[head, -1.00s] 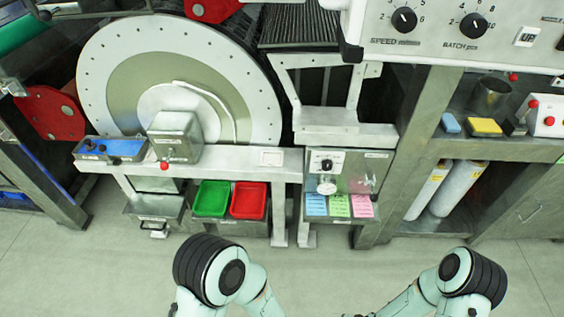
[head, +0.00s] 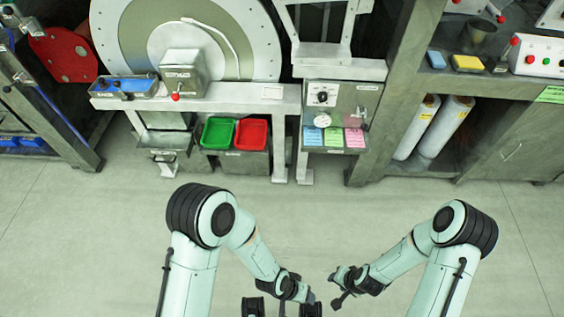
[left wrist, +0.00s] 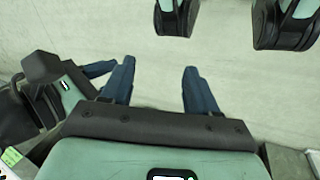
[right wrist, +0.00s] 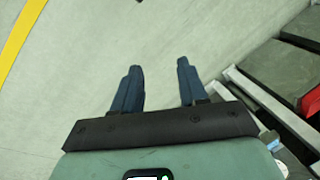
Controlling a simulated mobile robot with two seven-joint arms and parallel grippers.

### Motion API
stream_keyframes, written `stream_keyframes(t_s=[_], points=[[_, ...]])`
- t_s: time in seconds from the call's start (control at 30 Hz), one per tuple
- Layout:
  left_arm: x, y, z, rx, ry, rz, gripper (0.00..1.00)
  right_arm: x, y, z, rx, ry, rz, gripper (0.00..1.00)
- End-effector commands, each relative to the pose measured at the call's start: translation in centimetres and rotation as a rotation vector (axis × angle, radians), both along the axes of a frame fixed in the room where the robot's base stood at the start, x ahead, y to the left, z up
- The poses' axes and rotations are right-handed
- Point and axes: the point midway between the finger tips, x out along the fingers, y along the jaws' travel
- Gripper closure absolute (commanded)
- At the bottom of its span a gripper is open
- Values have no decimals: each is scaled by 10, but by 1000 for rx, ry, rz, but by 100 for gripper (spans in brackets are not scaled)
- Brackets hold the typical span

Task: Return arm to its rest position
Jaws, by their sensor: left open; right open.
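My left gripper (left wrist: 158,72) is open in the left wrist view, its two blue fingers apart with only pale floor between them. My right gripper (right wrist: 159,66) is also open and empty over the floor in the right wrist view. In the head view both arms are bent at the elbow, with the forearms angled inward and the wrists low near the middle of the picture.
A green tray (head: 217,133) and a red tray (head: 251,134) sit under the bench, beside a control box (head: 340,101) with coloured cards. A shelf at right holds a blue block (head: 436,60) and a yellow block (head: 467,63). Open floor (head: 120,200) lies between bench and arms.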

Motion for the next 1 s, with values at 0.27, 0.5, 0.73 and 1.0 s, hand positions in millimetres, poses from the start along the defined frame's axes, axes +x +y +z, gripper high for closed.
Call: stream_keyframes(t_s=[0.27, 0.5, 0.73, 1.0], points=[[19, 70, -70, 16, 27, 258, 41, -16, 16, -43, 7, 1, 73, 57], [23, 139, -127, 55, 39, 485, 41, -27, 30, -77, 14, -1, 139, 57], [14, 196, -170, 104, 44, 665, 41, -36, 41, -104, 20, -2, 189, 57], [-3, 193, -116, 103, 89, 653, 41, -53, 48, -49, 43, 39, 212, 57]])
